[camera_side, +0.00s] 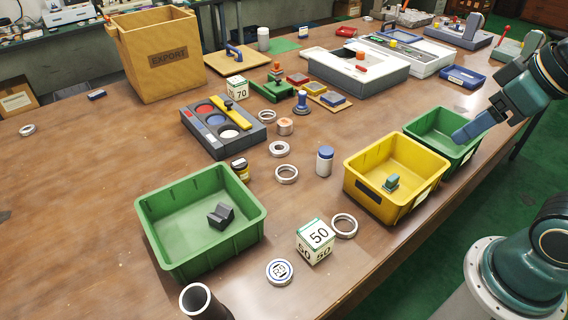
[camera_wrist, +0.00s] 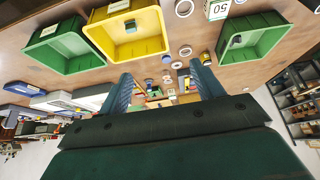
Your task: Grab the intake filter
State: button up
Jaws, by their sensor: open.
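I cannot tell for certain which item is the intake filter. Possible ones are a white cylinder with an orange top (camera_side: 285,126) at mid-table and an upright hollow dark-walled tube (camera_side: 203,302) at the front edge of the side view. A white canister with a blue cap (camera_side: 325,160) stands nearer the yellow bin. My gripper (camera_side: 470,132) is at the right, by the far green bin, well away from these. In the wrist view my gripper (camera_wrist: 164,84) has its two blue fingers wide apart with nothing held between them.
The yellow bin (camera_side: 354,186) holds a small green part. A near green bin (camera_side: 151,212) holds a dark block; a far green bin (camera_side: 413,128) stands at right. Several metal rings, a "50" cube (camera_side: 315,241) and a dark tray (camera_side: 238,147) surround mid-table. The left table is mostly clear.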

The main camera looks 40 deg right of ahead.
jog(key=shift+o, duration=0.3)
jog(key=w+a+r+n+g, duration=0.1)
jog(key=w+r+n, duration=0.2)
jog(key=w, duration=0.4)
jog(key=w+a+r+n+g, duration=0.1)
jog(key=w+a+r+n, duration=0.15)
jog(key=w, duration=0.35)
jog(key=n+g, duration=0.4)
jog(key=n, duration=1.1)
send_over(239, 161)
notch_tip(239, 161, down, 21)
jog(key=shift+f, duration=0.25)
jog(key=shift+f, duration=0.1)
jog(key=shift+f, duration=4.15)
